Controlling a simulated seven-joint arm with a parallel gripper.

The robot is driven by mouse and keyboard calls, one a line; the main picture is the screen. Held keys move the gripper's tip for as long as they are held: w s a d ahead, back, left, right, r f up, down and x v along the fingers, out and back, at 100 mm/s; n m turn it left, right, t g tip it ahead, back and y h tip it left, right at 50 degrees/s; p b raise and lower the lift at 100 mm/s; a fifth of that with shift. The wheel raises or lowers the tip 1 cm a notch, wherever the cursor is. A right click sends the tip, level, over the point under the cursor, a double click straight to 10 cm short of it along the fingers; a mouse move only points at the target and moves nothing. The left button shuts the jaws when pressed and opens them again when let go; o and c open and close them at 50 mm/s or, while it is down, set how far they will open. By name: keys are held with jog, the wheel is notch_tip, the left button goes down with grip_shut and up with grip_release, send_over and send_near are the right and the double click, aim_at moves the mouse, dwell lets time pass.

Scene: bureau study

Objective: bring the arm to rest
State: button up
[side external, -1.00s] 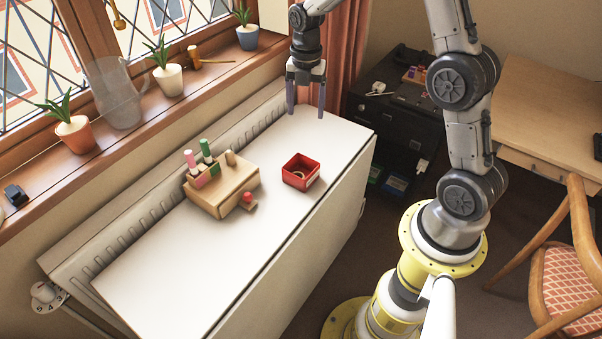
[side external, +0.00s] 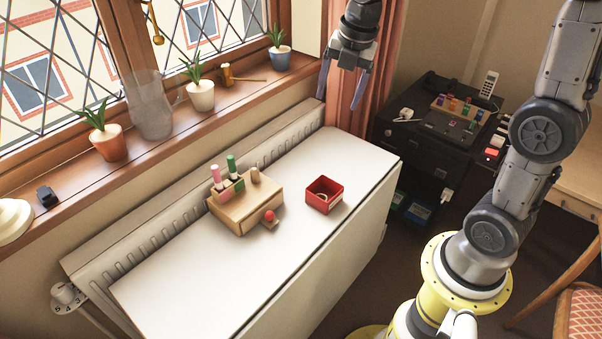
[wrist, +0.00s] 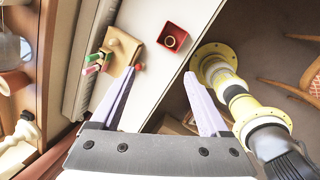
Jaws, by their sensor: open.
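My gripper (side external: 358,90) is open and empty, raised above the far end of the white tabletop (side external: 240,290), in front of the curtain. Its two pale purple fingers stand apart in the wrist view (wrist: 160,104), with nothing between them. A wooden block (side external: 240,212) on the tabletop bears a pink peg (side external: 216,174), a green peg (side external: 231,163) and a plain wooden peg (side external: 255,175). A small piece with a red knob (side external: 269,216) is at its front. A red box (side external: 325,195) stands to the right with a ring (wrist: 171,41) inside.
Potted plants (side external: 201,95), a glass jug (side external: 148,105) and a mallet (side external: 228,78) line the windowsill. A dark cabinet (side external: 420,150) with small items stands behind the table's far end. A chair (side external: 577,310) is at the right. The tabletop's near part is bare.

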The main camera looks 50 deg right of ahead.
jog(key=s+a+r+m+t, duration=0.1)
jog(key=s+a+r+m, duration=0.15)
jog(key=s, duration=0.25)
jog(key=s+a+r+m+t, duration=0.1)
jog(key=s+a+r+m, duration=0.1)
jog(key=s+m, duration=0.3)
jog(key=s+a+f+m+t, duration=0.1)
jog(key=s+f+m, duration=0.3)
jog(key=s+m, duration=0.6)
jog(key=m, duration=0.5)
jog(key=shift+s+a, duration=0.15)
jog(key=shift+a, duration=0.1)
